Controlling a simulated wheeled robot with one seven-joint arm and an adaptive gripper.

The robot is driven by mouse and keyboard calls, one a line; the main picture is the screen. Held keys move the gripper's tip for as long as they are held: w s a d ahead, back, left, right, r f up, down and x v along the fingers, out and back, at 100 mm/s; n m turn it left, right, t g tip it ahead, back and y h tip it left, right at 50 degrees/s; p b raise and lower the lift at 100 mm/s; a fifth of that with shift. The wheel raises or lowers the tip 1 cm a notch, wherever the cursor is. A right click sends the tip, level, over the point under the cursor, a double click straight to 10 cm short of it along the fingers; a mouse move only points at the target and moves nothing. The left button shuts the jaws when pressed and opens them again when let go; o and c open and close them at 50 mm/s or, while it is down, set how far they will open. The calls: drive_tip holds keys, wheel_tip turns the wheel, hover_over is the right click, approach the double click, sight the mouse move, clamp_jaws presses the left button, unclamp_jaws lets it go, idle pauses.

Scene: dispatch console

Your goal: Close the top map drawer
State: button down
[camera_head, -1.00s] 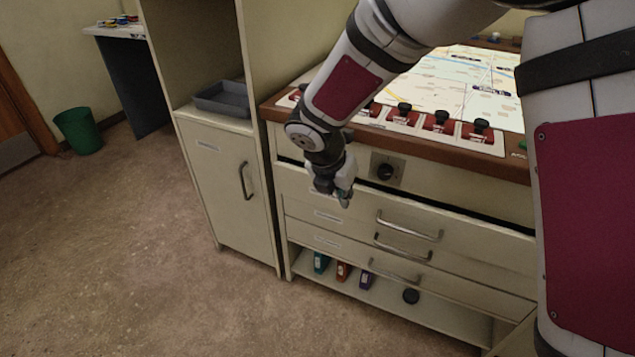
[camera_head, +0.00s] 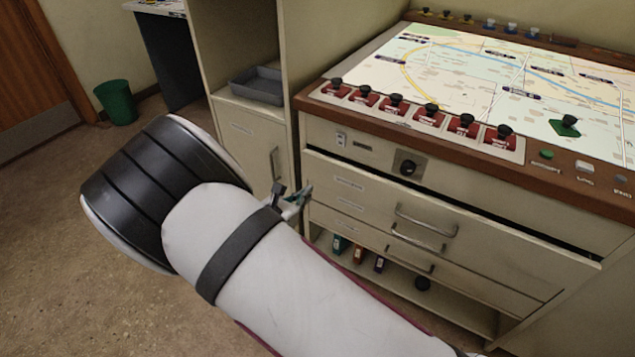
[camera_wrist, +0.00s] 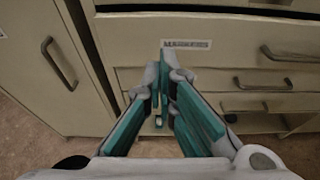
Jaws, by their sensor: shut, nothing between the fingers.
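The top map drawer (camera_head: 480,232) is the cream front with a metal bar handle (camera_head: 426,222) under the console's wooden edge. It stands slightly pulled out, with a dark gap along its top. My gripper (camera_head: 299,197) is at the drawer's left end, partly hidden behind my arm in the head view. In the wrist view my gripper (camera_wrist: 166,62) has its fingers shut and empty, with the tips before the drawer front (camera_wrist: 225,35), just below its label. I cannot tell whether they touch. The handle also shows in the wrist view (camera_wrist: 290,56).
Lower drawers with bar handles (camera_head: 415,268) sit beneath, above an open shelf with coloured binders (camera_head: 359,254). A cabinet (camera_head: 252,137) with a grey tray (camera_head: 258,84) stands left. Red-based levers (camera_head: 428,115) line the console. Floor at left is clear, with a green bin (camera_head: 117,102).

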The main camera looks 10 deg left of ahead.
sight(335, 166)
drive_tip(key=x, duration=0.4)
drive_tip(key=b+x, duration=0.1)
drive_tip(key=x, duration=0.3)
drive_tip(key=b+x, duration=0.1)
drive_tip(key=x, duration=0.3)
drive_tip(key=shift+w+d+r, duration=0.15)
drive_tip(key=shift+w+r, duration=0.1)
drive_tip(key=shift+w, duration=0.05)
drive_tip(key=shift+w+d, duration=0.15)
drive_tip(key=shift+w, duration=0.15)
drive_tip(key=w, duration=0.1)
drive_tip(key=w+d+b, duration=0.1)
drive_tip(key=w, duration=0.1)
drive_tip(key=shift+w+d, duration=0.2)
drive_tip(key=shift+w, duration=0.15)
drive_tip(key=shift+r, duration=0.1)
